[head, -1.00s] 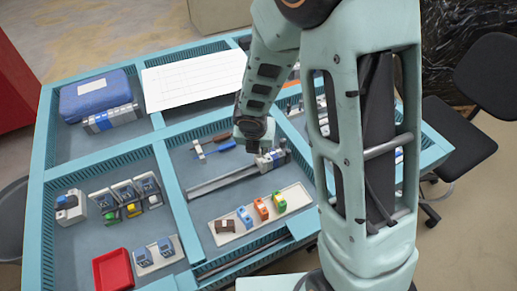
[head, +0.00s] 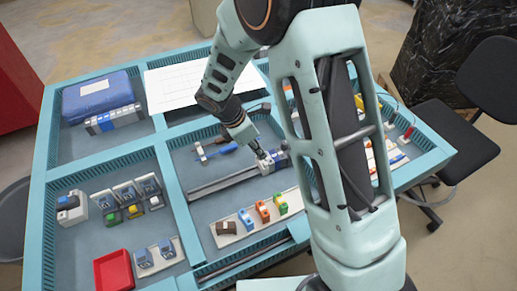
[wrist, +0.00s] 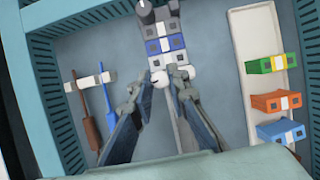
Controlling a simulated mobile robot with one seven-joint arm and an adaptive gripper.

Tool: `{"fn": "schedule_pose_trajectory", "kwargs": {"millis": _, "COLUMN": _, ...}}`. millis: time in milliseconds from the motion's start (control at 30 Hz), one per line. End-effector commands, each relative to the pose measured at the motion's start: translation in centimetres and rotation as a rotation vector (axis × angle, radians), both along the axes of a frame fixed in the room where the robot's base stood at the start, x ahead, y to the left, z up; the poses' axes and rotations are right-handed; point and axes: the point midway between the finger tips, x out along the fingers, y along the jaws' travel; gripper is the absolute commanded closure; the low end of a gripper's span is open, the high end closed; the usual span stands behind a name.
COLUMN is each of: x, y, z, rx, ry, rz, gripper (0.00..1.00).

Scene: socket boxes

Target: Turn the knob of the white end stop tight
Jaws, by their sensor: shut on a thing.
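The white end stop (wrist: 167,61) sits on the metal rail at the near end of a row of grey and blue modules (wrist: 164,32) in the wrist view. It also shows small in the head view (head: 264,166). My gripper (wrist: 164,77) is at the end stop, with one fingertip on each side of its white knob (wrist: 160,78). The fingers are closed in on this knob. The contact faces are partly hidden, and the knob's turn angle cannot be told. In the head view my gripper (head: 262,154) slants down onto the row.
The bare rail (head: 222,184) runs left from the modules. A white tray (head: 285,219) with coloured blocks lies on the near side. A blue-handled tool (head: 222,149) and a brown-handled tool (wrist: 87,128) lie on a holder. Teal dividers bound the compartment.

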Motion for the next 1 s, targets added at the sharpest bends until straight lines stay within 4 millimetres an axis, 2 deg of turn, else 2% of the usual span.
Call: {"fn": "schedule_pose_trajectory", "kwargs": {"millis": 1000, "x": 0.65, "y": -0.11, "z": -0.07, "rx": 0.0, "ry": 0.0, "rz": -0.966, "gripper": 1.0}}
